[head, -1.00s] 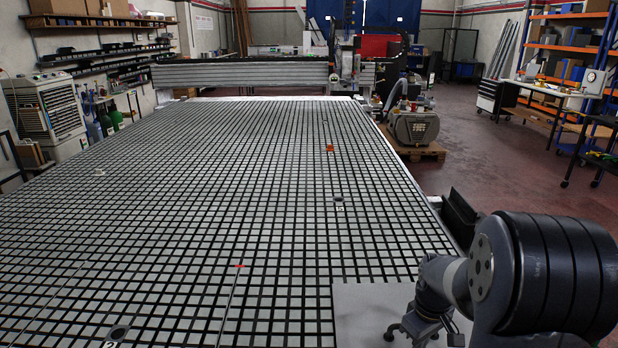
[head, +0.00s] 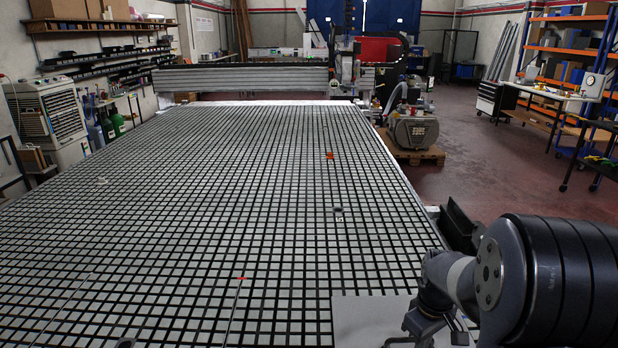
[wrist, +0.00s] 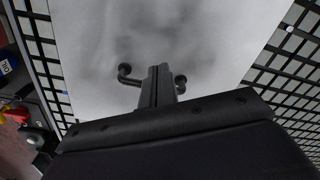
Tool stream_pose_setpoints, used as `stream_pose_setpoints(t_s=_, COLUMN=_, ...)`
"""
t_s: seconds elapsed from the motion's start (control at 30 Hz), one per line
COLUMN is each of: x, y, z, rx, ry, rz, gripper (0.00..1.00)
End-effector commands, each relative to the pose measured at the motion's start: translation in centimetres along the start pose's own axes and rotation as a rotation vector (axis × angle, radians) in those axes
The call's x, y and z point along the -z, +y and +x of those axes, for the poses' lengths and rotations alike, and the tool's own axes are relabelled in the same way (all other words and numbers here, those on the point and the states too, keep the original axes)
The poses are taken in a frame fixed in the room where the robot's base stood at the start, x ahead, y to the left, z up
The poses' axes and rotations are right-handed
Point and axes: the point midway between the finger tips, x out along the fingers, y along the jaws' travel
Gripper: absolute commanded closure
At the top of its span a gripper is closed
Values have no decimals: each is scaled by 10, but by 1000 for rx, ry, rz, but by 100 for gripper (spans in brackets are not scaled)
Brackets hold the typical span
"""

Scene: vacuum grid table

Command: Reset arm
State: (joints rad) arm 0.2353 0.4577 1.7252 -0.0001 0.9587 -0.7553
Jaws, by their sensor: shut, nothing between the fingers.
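My gripper (head: 418,338) shows at the lower right of the head view, low over a pale grey sheet (head: 362,318) on the table's near right corner. Its fingertips are partly cut off by the bottom edge there. In the wrist view my gripper (wrist: 158,75) is shut, its two fingers pressed together with nothing between them. The pale sheet (wrist: 210,45) fills most of the view beyond the fingers. How far the fingertips are above the sheet I cannot tell.
The black-and-grey grid table (head: 200,220) stretches away, mostly clear. A small orange item (head: 330,156) lies on it towards the far right. A grey gantry (head: 240,77) spans the far end. A pump (head: 413,132) on a pallet stands to the right of the table.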

Motion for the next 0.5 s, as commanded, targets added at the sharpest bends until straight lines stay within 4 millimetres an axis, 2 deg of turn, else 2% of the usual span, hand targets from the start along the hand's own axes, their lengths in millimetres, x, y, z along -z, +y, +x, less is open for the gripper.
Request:
stream_pose_setpoints(t_s=0.03, x=0, y=0, z=-13, rx=-1, ry=1, rz=0, gripper=100)
stream_pose_setpoints(t_s=0.1, x=0, y=0, z=-14, rx=0, ry=0, rz=0, gripper=100)
stream_pose_setpoints(t_s=0.13, x=0, y=0, z=0, rx=1, ry=-1, rz=0, gripper=100)
stream_pose_setpoints(t_s=0.2, x=0, y=0, z=11, rx=1, ry=-1, rz=0, gripper=100)
stream_pose_setpoints(t_s=0.5, x=0, y=0, z=51, rx=1, ry=-1, rz=0, gripper=100)
